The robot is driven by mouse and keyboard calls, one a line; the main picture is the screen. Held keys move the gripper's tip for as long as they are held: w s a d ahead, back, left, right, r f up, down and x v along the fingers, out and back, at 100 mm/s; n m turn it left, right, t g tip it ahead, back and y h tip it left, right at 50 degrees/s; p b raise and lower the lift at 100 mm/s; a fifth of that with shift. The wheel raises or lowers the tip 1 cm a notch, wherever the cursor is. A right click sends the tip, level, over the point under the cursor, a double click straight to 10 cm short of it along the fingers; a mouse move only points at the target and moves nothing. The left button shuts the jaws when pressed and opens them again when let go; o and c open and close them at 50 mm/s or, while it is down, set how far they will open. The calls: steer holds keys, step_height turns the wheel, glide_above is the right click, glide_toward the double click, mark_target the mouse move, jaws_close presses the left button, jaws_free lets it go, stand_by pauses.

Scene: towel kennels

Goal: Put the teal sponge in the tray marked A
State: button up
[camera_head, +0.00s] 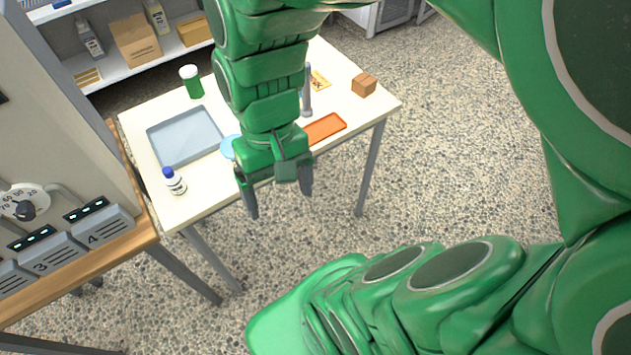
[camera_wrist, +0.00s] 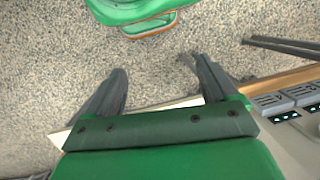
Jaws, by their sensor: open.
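My gripper (camera_head: 279,203) hangs pointing down beyond the table's near edge, open and empty. In the wrist view its two fingers (camera_wrist: 158,68) are spread apart over speckled floor. I see no teal sponge in either view; my arm hides part of the table. A large grey-blue tray (camera_head: 185,135) lies on the left of the table, and a small orange tray (camera_head: 324,127) lies on the right near the front edge. I can read no letter A on either. A light blue object (camera_head: 228,147) is partly hidden behind my gripper.
A numbered machine (camera_head: 62,252) stands left. Floor is clear at right.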

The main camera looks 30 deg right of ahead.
steer(key=shift+s+d+r+n+t+h, duration=0.2)
steer(key=shift+s+d+r+h, duration=0.1)
steer(key=shift+s+d, duration=0.25)
steer(key=shift+s+d+r+n+t+h, duration=0.25)
steer(key=shift+s+d+h, duration=0.1)
steer(key=shift+s, duration=0.4)
steer(key=shift+w, duration=0.1)
steer(key=w+d+f+m+y, duration=0.2)
steer(key=w+f+m, duration=0.3)
steer(key=w, duration=0.6)
steer(key=w+d+f+m+y, duration=0.1)
steer(key=w+f+m, duration=0.1)
steer(key=w+m, duration=0.6)
steer(key=w+d+f+m+t+y, duration=0.25)
steer(key=w+d+f+m, duration=0.55)
steer(key=w+d+f, duration=0.5)
steer(key=shift+h, duration=0.6)
steer(key=shift+w+a+r+x, duration=0.1)
steer(key=shift+a+x, duration=0.15)
steer(key=shift+x, duration=0.95)
steer(key=shift+w+a+r+x, duration=0.1)
steer(key=shift+a+x, duration=0.1)
steer(key=shift+x, duration=0.95)
steer(key=shift+w+a+r+x, duration=0.1)
steer(key=shift+a+x, duration=0.15)
steer(key=shift+x, duration=0.95)
steer(key=c, duration=1.2)
